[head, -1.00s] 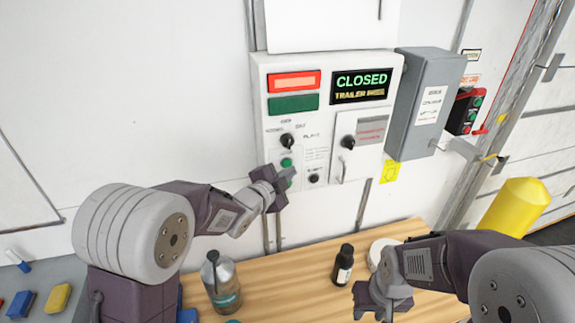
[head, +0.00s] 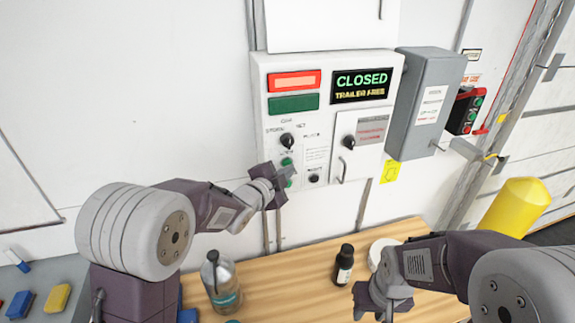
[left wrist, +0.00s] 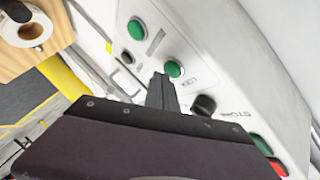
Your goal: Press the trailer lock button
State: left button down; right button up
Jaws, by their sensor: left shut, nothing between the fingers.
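The white control panel (head: 263,115) is on the wall, its display (head: 362,86) reading "CLOSED" and "TRAILER FREE". Below a black knob (head: 287,140) is a green button (head: 287,161). In the left wrist view this green button (left wrist: 173,69) has the label "LOCK" beside it. A second green button (left wrist: 136,29) lies beyond it. My left gripper (head: 284,178) is shut and empty, just below the lock button in the head view. Its fingertips (left wrist: 161,82) appear close to the lock button; contact cannot be told. My right gripper (head: 384,305) hangs over the bench; its jaw state is unclear.
A grey box (head: 424,100) is mounted right of the panel. The wooden bench (head: 290,285) below holds a clear bottle (head: 220,283), a dark bottle (head: 344,264) and a white roll (head: 378,250). A yellow post (head: 518,215) stands at the right.

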pick_arm(q)
jog(key=shift+w+a, duration=0.15)
jog(key=shift+w, duration=0.2)
dwell(0.7)
dwell(0.4)
jog(key=shift+s+d+b, duration=0.25)
jog(key=shift+s+b, duration=0.4)
jog(key=shift+s, duration=0.15)
jog(key=s+b, duration=0.1)
jog(key=s+d+b, duration=0.1)
jog(key=s, duration=0.1)
jog(key=s+b, duration=0.1)
jog(key=shift+s+d, duration=0.3)
jog(key=shift+s, duration=0.05)
